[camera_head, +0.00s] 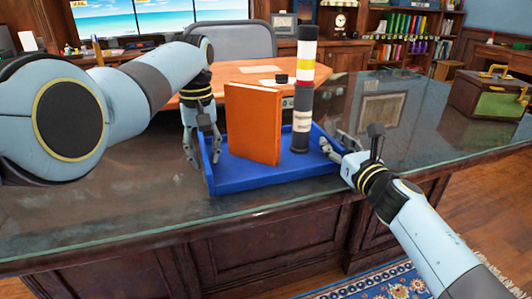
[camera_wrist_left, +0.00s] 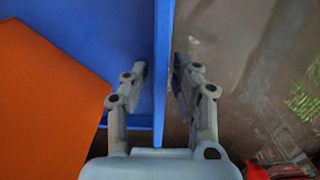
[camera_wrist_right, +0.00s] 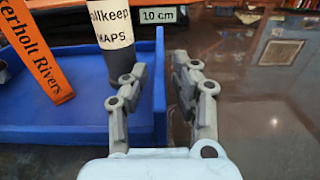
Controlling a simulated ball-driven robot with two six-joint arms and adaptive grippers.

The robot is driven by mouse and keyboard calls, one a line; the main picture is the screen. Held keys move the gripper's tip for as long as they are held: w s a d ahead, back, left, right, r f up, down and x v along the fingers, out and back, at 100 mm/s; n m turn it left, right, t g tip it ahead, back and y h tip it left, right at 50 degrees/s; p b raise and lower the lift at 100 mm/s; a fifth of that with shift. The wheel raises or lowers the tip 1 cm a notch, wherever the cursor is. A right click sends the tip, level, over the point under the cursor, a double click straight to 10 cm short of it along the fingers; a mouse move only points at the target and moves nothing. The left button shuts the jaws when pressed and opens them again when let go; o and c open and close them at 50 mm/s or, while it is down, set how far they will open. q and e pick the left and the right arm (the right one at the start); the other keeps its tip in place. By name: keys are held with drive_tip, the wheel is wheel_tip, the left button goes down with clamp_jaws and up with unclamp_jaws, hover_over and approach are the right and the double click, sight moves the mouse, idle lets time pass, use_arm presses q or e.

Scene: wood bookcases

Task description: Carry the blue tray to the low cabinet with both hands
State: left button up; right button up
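The blue tray (camera_head: 280,178) lies on the dark glass-topped desk near its front edge. An upright orange book (camera_head: 252,123) and a tall banded cylinder (camera_head: 303,90) stand in it. My left gripper (camera_head: 203,160) points down at the tray's left wall, which also shows in the left wrist view (camera_wrist_left: 163,70). One finger is inside the tray and one outside, apart around the wall. My right gripper (camera_head: 333,146) straddles the right wall the same way, with small gaps beside the wall in the right wrist view (camera_wrist_right: 160,75). The low cabinet cannot be made out with certainty.
A grey chair (camera_head: 235,42) stands behind the desk. Bookshelves (camera_head: 410,30) line the back. A blue patterned rug (camera_head: 375,283) and wood floor lie in front and to the right.

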use_arm(q)
clamp_jaws()
use_arm(e)
clamp_jaws()
use_arm(q)
drive_tip(key=shift+r, duration=0.15)
use_arm(e)
drive_tip(key=shift+r, duration=0.15)
